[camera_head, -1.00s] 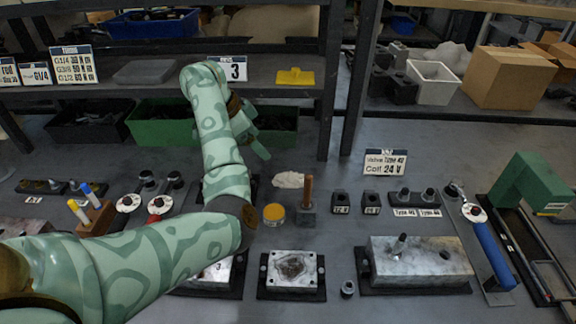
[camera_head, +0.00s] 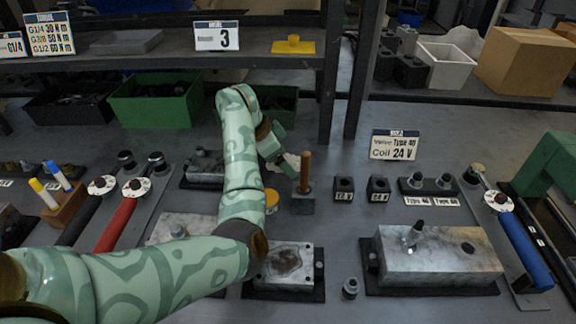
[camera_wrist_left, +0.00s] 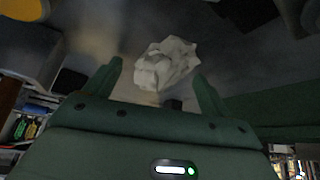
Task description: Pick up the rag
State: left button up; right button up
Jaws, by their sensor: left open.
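The rag is a crumpled white cloth. In the head view only a small part of the rag (camera_head: 293,160) shows beside my left gripper (camera_head: 281,162), which hides the rest. In the left wrist view the rag (camera_wrist_left: 166,64) lies on the grey bench, in line with the gap between the two green fingers of my left gripper (camera_wrist_left: 158,73). The fingers are apart and nothing is held. I cannot tell whether they touch the rag. My right gripper is not in view.
An upright brown-handled tool (camera_head: 305,175) on a dark block stands close right of the rag. A yellow-lidded tin (camera_head: 271,200) is in front of it. Green bins (camera_head: 155,103) stand behind. Valve blocks (camera_head: 438,255) fill the front.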

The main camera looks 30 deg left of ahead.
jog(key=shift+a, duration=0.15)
pick_arm(q)
jog(key=c, duration=1.1)
jog(key=shift+o, duration=0.2)
jog(key=shift+r, duration=0.15)
